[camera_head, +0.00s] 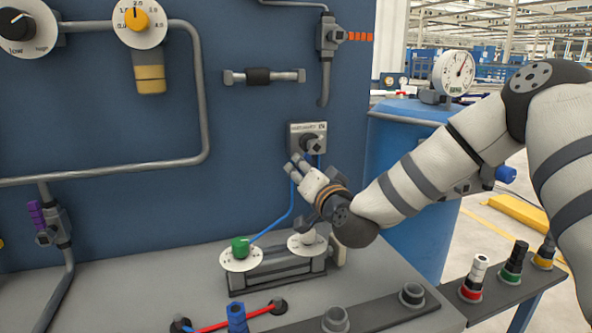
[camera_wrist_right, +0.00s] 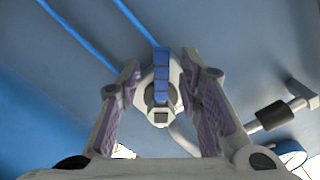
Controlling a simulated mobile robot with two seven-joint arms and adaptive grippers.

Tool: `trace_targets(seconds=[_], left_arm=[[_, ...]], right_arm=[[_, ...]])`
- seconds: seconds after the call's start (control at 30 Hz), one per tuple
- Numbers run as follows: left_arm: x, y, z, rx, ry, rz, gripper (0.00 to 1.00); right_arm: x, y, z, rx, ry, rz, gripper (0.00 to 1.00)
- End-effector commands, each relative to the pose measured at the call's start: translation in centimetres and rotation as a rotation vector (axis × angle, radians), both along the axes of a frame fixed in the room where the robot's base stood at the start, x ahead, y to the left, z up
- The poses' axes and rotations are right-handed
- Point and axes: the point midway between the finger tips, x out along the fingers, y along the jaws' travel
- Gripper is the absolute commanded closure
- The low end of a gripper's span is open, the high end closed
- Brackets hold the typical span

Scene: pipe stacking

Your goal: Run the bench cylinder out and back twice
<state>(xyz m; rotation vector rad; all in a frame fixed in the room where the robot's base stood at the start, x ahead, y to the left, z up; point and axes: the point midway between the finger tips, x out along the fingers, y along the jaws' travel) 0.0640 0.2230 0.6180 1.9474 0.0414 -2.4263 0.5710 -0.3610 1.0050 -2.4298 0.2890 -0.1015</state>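The bench cylinder (camera_head: 277,274) is a grey framed unit low on the bench, with a green knob (camera_head: 240,247) on one white dial and a pale knob (camera_head: 308,238) on the other. A small valve with a labelled plate (camera_head: 308,127) is on the blue panel above, with blue hoses below it. My right gripper (camera_head: 297,163) is just below and left of this valve in the head view. In the right wrist view its fingers (camera_wrist_right: 162,92) stand apart, with a blue segmented lever (camera_wrist_right: 161,65) between them; contact is unclear. My left gripper is out of view.
A grey bar with a black sleeve (camera_head: 258,76) is on the panel left of the valve. Pipes (camera_head: 120,168) cross the panel at left. A blue tank (camera_head: 415,195) with a gauge (camera_head: 454,72) stands at right.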

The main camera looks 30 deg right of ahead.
Motion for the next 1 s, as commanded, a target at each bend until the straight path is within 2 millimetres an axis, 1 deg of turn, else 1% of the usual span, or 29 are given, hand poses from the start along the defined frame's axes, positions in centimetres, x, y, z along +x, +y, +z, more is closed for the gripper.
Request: trace_targets(seconds=[0.03,0.13,0.23,0.43,0.47,0.5,0.6,0.87,1.0], left_arm=[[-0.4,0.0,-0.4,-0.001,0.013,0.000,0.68],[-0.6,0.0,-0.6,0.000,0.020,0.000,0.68],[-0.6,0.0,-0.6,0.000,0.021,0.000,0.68],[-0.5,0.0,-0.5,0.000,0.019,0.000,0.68],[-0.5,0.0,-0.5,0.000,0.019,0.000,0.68],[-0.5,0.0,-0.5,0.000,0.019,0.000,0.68],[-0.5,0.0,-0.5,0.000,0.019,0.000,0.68],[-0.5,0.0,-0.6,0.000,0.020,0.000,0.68],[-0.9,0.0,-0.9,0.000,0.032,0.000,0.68]], right_arm=[[0.9,-0.2,-0.5,-0.001,0.005,-0.001,0.68],[2.0,-0.4,-0.2,0.000,0.003,0.000,0.68],[2.4,-0.6,0.0,0.000,0.000,0.000,0.68],[2.5,-0.6,0.2,0.000,-0.003,0.000,0.68],[2.5,-0.6,0.2,0.000,-0.003,0.000,0.70],[2.4,-0.6,0.2,0.000,-0.003,0.000,0.79],[2.4,-0.6,0.2,0.000,-0.003,0.000,1.00],[2.5,-0.6,0.2,-0.001,-0.002,0.001,1.00],[3.3,-0.5,-0.2,-0.023,0.006,0.001,1.00]])
